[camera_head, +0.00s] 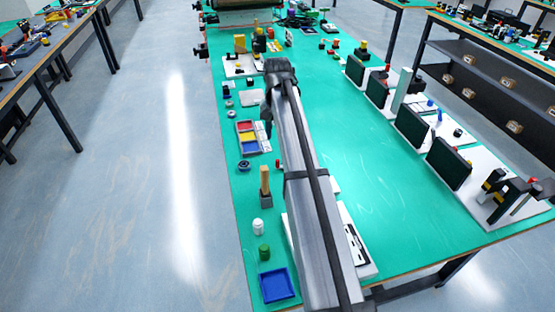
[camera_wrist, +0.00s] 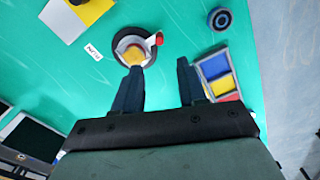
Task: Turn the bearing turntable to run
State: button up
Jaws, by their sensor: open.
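The bearing turntable (camera_wrist: 121,48) is a dark round ring with a pale metallic inside and a yellow-orange centre, at the top middle of the wrist view. A red-tipped handle (camera_wrist: 155,39) points from it to the upper right. A white label (camera_wrist: 93,52), seemingly reading RUN, lies on the green surface left of the ring. My gripper (camera_wrist: 159,68) is open and empty. Its left fingertip appears just below the ring; its right one is beside the colour tray. Contact cannot be told. In the head view my arm hides most of the turntable; a small red tip (camera_head: 278,162) shows.
A tray with blue, yellow and red compartments (camera_wrist: 229,96) lies close to my right finger. A blue-black round part (camera_wrist: 220,19) is at the upper right. In the head view a wooden-handled tool (camera_head: 265,180) stands nearby. Green table (camera_head: 375,185) is clear right of my arm.

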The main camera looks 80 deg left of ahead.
aim_at(277, 160)
notch_tip(277, 160, down, 12)
jog(key=shift+r, duration=0.1)
dwell(0.4)
grip_shut()
dwell(0.3)
dwell(0.4)
